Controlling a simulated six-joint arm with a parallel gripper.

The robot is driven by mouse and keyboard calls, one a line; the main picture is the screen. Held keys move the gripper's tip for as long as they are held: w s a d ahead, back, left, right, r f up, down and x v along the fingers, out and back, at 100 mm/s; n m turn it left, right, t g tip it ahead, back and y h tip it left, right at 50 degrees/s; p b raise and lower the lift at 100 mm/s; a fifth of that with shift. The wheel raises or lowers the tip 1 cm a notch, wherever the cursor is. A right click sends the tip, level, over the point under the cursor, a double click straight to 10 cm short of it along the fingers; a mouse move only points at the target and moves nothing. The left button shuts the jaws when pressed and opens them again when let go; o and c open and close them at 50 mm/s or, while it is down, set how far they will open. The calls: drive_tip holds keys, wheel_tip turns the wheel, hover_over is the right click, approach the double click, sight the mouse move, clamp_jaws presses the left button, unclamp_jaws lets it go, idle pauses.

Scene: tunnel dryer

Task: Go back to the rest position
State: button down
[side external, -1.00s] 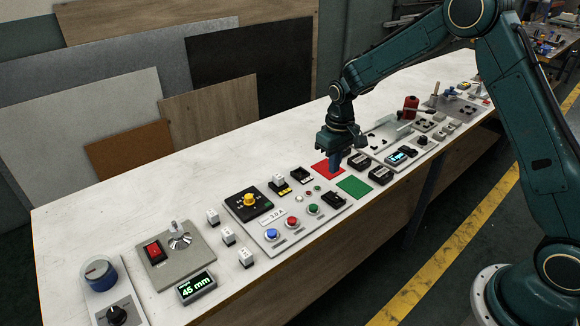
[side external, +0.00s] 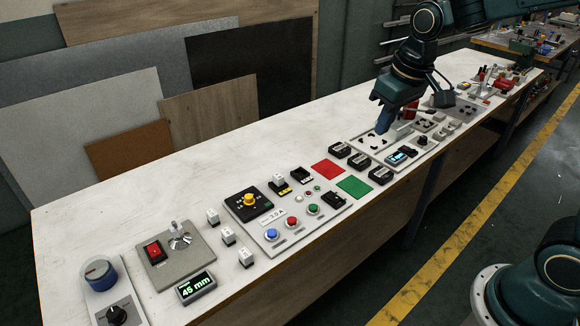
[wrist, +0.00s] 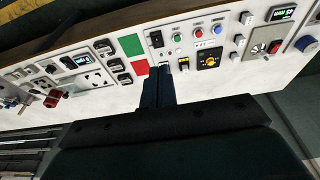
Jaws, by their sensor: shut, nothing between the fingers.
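My gripper (side external: 384,121) is in the side external view, raised above the far half of the long white bench (side external: 130,215). Its blue fingers are together and hold nothing. They point down over a light grey panel (side external: 366,150), apart from it as far as I can tell. In the wrist view the shut fingers of my gripper (wrist: 158,84) show at the middle, with the bench behind them. Part of the panel under my gripper is hidden by the gripper and arm.
The bench carries a red square (side external: 327,169), a green square (side external: 354,187), black modules (side external: 340,150), a button panel (side external: 290,222), and a display reading 45 mm (side external: 196,287). Boards (side external: 250,70) lean behind it. The rear strip of the bench at left is clear.

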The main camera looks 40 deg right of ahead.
drive_tip(key=s+a+r+t, duration=0.1)
drive_tip(key=s+r+t, duration=0.1)
drive_tip(key=s, duration=1.6)
drive_tip(key=shift+a+r+t, duration=0.15)
drive_tip(key=shift+r+t, duration=0.25)
drive_tip(key=shift+r, duration=0.4)
